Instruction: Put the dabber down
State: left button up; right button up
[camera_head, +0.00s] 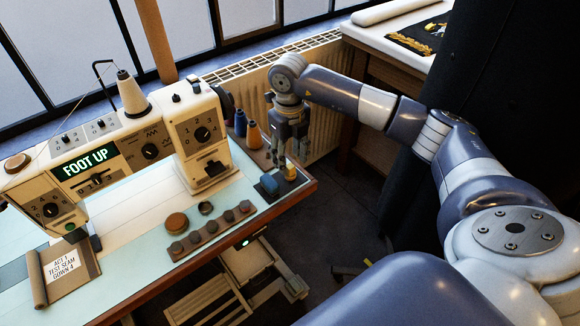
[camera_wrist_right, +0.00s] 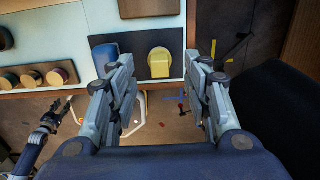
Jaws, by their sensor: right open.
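In the right wrist view the dabber (camera_wrist_right: 160,62) sits on the dark tray (camera_wrist_right: 133,40), beside a blue block (camera_wrist_right: 105,57). My right gripper (camera_head: 287,160) is above the dabber, pointing down. In its wrist view the fingers (camera_wrist_right: 164,75) are spread wide, with the dabber in the gap and no finger visibly touching it. What looks like my left gripper (camera_wrist_right: 47,124) shows small at lower left in the wrist view; its jaws are unclear.
A cream sewing machine (camera_head: 150,150) reading FOOT UP fills the left of the table. Thread spools (camera_head: 253,136) stand behind the tray. A rack of round pieces (camera_head: 212,233) lies to its left. The table edge (camera_head: 305,186) is close on the right, with open floor beyond.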

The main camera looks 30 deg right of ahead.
aim_at(290, 166)
notch_tip(290, 166, up, 7)
jog(key=shift+r, duration=0.15)
dwell(0.5)
